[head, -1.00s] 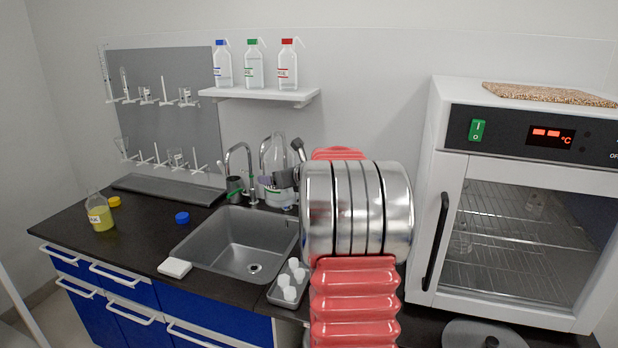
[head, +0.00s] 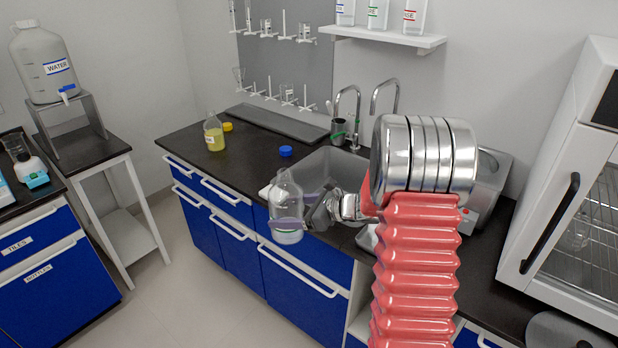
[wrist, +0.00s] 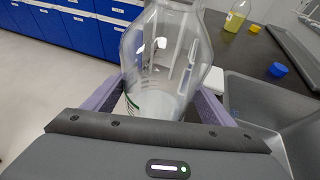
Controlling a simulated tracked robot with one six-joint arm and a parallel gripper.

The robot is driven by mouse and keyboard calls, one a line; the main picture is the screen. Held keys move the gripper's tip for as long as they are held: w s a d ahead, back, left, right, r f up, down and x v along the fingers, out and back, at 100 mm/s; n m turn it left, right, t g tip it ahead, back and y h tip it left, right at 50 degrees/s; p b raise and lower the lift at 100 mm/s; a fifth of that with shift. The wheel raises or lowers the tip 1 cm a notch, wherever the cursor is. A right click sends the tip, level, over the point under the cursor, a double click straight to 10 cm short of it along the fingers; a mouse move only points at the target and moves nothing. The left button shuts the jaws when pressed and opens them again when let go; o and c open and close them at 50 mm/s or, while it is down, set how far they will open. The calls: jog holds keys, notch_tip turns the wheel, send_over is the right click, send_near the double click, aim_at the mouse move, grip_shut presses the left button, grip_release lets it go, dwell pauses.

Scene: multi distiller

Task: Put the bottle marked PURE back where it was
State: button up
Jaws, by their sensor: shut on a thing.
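A clear bottle (head: 287,205) with a little pale content at its bottom is held upright in my gripper (head: 290,224), in front of the counter's edge near the sink. In the wrist view the same bottle (wrist: 165,60) stands between the two purple fingers, which press on its sides. A bit of green marking shows low on its left side. Its label text is turned away, so I cannot read PURE on it.
The sink (head: 325,172) lies just behind the bottle. A flask of yellow liquid (head: 214,135) and a blue cap (head: 286,151) stand on the counter. A wall shelf (head: 385,38) holds several labelled bottles. A WATER carboy (head: 45,62) stands at left. Floor in front is free.

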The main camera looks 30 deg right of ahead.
jog(key=s+a+f+n+g+y, duration=0.1)
jog(key=s+a+f, duration=0.4)
jog(key=a+f, duration=0.2)
jog(key=s+a+f+n+g+y, duration=0.1)
jog(key=s+a+f+n+y, duration=0.1)
jog(key=s+a+f, duration=0.3)
notch_tip(320, 180, down, 4)
jog(key=shift+a+r+g, duration=0.1)
jog(key=shift+a+g, duration=0.3)
jog(key=shift+a, duration=0.8)
